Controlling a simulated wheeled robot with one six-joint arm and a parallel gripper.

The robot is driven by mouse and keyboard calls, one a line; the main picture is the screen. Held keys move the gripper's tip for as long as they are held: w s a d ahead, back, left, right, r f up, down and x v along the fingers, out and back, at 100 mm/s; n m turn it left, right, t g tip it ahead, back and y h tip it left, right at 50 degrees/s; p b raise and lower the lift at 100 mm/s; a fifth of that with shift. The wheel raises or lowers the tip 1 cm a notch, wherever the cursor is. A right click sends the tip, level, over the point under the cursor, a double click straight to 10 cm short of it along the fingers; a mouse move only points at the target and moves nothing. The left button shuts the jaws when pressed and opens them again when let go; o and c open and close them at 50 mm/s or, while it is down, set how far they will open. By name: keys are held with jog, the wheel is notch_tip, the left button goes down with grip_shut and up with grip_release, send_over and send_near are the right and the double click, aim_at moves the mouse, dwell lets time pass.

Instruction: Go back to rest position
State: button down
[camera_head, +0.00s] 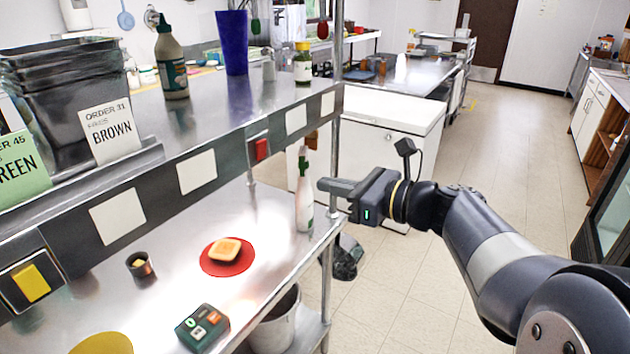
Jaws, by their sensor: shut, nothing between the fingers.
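My gripper (336,187) is at the end of my arm, which reaches in from the lower right. Its fingers are together, point left and hold nothing. It is in front of the right end of the steel shelf unit, close to the metal post. A white bottle (304,200) stands upright on the lower shelf, just left of the fingertips in the picture. I cannot tell the exact gap between them.
The lower shelf (188,258) bears a red disc (241,265) with a piece of bread (225,250), a small dark cup (140,264) and a button box (202,328). A white chest (370,150) stands behind my gripper. Tiled floor (510,130) is open to the right.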

jog(key=shift+s+d, duration=0.35)
jog(key=shift+d, duration=0.05)
jog(key=shift+w+a, duration=0.1)
